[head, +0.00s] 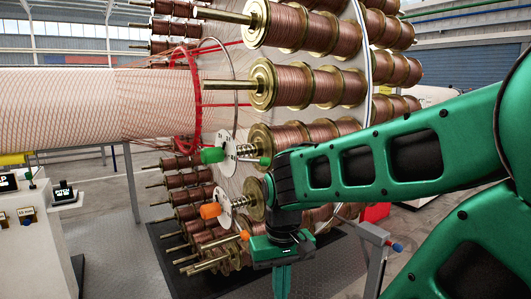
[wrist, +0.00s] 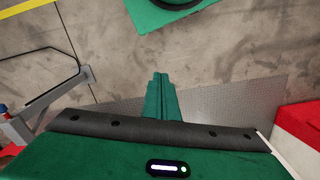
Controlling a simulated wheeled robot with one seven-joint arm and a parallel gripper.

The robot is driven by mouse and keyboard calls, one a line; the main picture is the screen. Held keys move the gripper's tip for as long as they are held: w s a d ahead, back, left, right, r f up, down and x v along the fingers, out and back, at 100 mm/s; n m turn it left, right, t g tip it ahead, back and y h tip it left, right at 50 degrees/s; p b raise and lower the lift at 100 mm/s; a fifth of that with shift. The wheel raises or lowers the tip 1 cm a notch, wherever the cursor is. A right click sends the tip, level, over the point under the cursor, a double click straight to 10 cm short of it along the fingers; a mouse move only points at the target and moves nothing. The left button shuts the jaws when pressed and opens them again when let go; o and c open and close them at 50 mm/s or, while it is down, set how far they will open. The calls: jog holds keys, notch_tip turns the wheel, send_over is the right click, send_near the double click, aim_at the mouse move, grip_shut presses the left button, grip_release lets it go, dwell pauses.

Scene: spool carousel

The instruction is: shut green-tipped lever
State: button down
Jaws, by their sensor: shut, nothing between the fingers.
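The green-tipped lever (head: 212,155) shows in the head view at the middle, beside a pale round disc (head: 229,150) with a spring behind it on the spool carousel. Its green end points left. An orange-tipped lever (head: 210,210) sits below it beside a second pale disc. My gripper (head: 282,284) hangs pointing down, below and to the right of both levers and apart from them. In the wrist view my gripper's fingers (wrist: 161,85) are together with nothing between them, over the floor. Neither lever shows in the wrist view.
Copper spools (head: 305,85) on brass rods stick out left from the carousel. A wrapped cylinder (head: 90,105) runs in from the left. A white control console (head: 35,235) stands at far left. A grey post with a blue end (head: 375,236) stands right of my gripper.

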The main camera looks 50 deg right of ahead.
jog(key=w+d+r+m+t+h, duration=0.1)
jog(key=w+d+r, duration=0.65)
jog(key=r, duration=0.35)
jog(key=w+d+r+m+t+h, duration=0.1)
jog(key=w+d+r+m, duration=0.1)
jog(key=w+d+r, duration=0.65)
jog(key=w+d+r+m+t+h, duration=0.1)
jog(key=w+d+r, duration=0.5)
jog(key=w+r, duration=0.5)
jog(key=x, duration=0.2)
jog(key=s+x, duration=0.1)
jog(key=x, duration=0.4)
jog(key=shift+s+d+f, duration=0.15)
jog(key=shift+s+d, duration=0.1)
jog(key=shift+d, duration=0.1)
jog(key=shift+s, duration=0.1)
